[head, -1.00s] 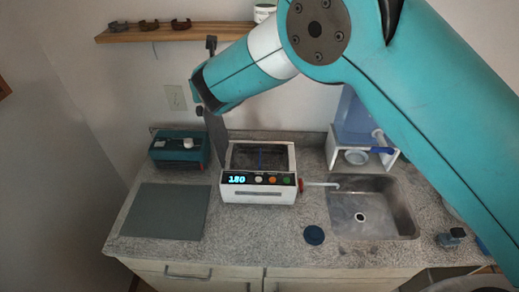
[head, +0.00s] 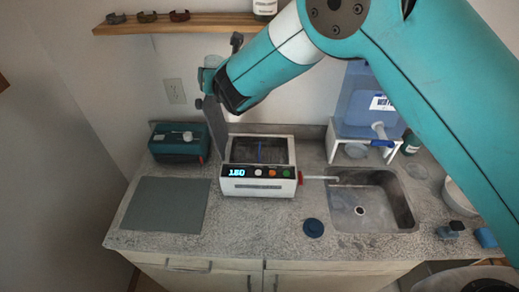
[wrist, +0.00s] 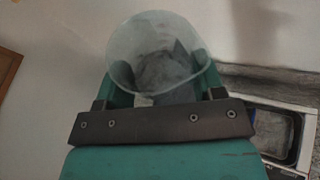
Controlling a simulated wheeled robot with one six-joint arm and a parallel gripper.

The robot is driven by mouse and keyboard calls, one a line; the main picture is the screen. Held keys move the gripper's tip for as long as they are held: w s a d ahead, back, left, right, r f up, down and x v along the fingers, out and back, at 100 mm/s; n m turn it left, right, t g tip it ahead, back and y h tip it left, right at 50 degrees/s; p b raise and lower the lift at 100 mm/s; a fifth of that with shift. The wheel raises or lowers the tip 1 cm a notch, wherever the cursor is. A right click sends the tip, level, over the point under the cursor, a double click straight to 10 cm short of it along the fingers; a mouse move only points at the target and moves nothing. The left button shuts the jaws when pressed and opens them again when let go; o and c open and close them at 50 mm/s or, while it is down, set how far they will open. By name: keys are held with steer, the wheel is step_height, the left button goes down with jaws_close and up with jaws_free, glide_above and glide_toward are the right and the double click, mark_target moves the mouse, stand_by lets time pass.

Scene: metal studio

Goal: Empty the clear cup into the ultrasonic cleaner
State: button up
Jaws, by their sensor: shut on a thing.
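The clear cup (wrist: 158,45) is between the fingers of my gripper (wrist: 160,88) in the wrist view, its round mouth facing the camera. My gripper is shut on it. Grey shapes show in or through the cup; I cannot tell its contents. In the head view, my gripper (head: 210,88) is at the end of the arm, above and left of the ultrasonic cleaner, and mostly hidden by the arm. The ultrasonic cleaner (head: 258,188) is a white box with an open dark basin and a lit display. Part of it shows at the lower right of the wrist view (wrist: 262,104).
A teal device (head: 178,143) stands left of the cleaner, with a grey mat (head: 165,207) in front. A sink (head: 385,220) and a blue water container (head: 360,105) are at right. A shelf (head: 190,25) hangs above.

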steer(key=shift+d+f+m+t+y, duration=0.3)
steer(key=shift+d+f+m+y, duration=0.2)
steer(key=shift+d+m, duration=0.25)
steer(key=f+m, duration=0.1)
steer(key=d+f+m+t, duration=0.1)
steer(key=f, duration=0.1)
steer(key=f+m+y, duration=0.1)
steer(key=shift+d+f+t, duration=0.3)
steer(key=shift+d, duration=0.1)
steer(key=shift+f+m+t+y, duration=0.25)
steer(key=shift+m+t+y, duration=0.05)
steer(key=shift+m, duration=0.35)
